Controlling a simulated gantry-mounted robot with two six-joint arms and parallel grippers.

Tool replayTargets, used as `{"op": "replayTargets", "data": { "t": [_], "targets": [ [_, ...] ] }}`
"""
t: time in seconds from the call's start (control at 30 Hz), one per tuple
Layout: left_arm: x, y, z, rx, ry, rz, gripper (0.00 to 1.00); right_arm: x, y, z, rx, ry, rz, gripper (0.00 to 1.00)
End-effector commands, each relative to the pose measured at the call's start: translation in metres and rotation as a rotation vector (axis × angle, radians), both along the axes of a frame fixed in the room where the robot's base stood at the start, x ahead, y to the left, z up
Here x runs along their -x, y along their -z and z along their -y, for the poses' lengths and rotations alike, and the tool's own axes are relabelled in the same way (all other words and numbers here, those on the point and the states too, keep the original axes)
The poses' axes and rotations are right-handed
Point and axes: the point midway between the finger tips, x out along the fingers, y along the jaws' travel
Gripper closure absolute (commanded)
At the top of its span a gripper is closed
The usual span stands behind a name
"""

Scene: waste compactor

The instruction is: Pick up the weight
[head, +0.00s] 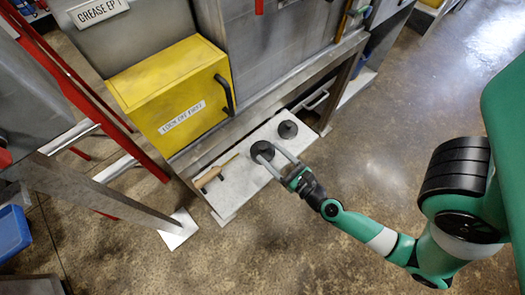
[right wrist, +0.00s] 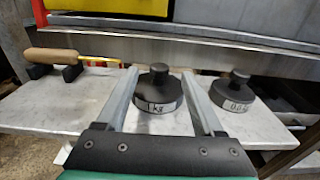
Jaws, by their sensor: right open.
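The nearer weight (head: 260,148), labelled "1 kg", shows between my right fingers in the right wrist view (right wrist: 158,95). My left gripper is not in view.
A wooden-handled tool (head: 215,174) lies on dark rests at the shelf's left end. A yellow box (head: 170,90) with a black handle stands above and behind the shelf. Metal frame legs and red bars are at left. The floor at right is open.

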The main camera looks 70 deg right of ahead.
Motion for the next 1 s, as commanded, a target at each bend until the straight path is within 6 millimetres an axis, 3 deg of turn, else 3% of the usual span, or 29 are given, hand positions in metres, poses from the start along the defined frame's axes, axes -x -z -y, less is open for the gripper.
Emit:
{"op": "replayTargets", "data": {
  "t": [0.1,0.37,0.6,0.87,1.0],
  "targets": [
    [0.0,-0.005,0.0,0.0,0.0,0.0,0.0,-0.015,-0.001,0.008,0.001,0.001,0.0,0.31],
    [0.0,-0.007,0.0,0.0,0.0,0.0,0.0,-0.026,0.0,0.015,0.001,0.0,0.0,0.31],
    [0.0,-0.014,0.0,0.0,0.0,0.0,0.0,-0.059,0.002,0.035,0.001,-0.001,0.002,0.31],
    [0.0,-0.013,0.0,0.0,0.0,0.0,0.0,-0.063,0.004,0.037,0.001,-0.002,0.0,0.31],
    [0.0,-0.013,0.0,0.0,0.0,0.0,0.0,-0.062,0.004,0.037,0.001,-0.002,0.0,0.54]
  ]
}}
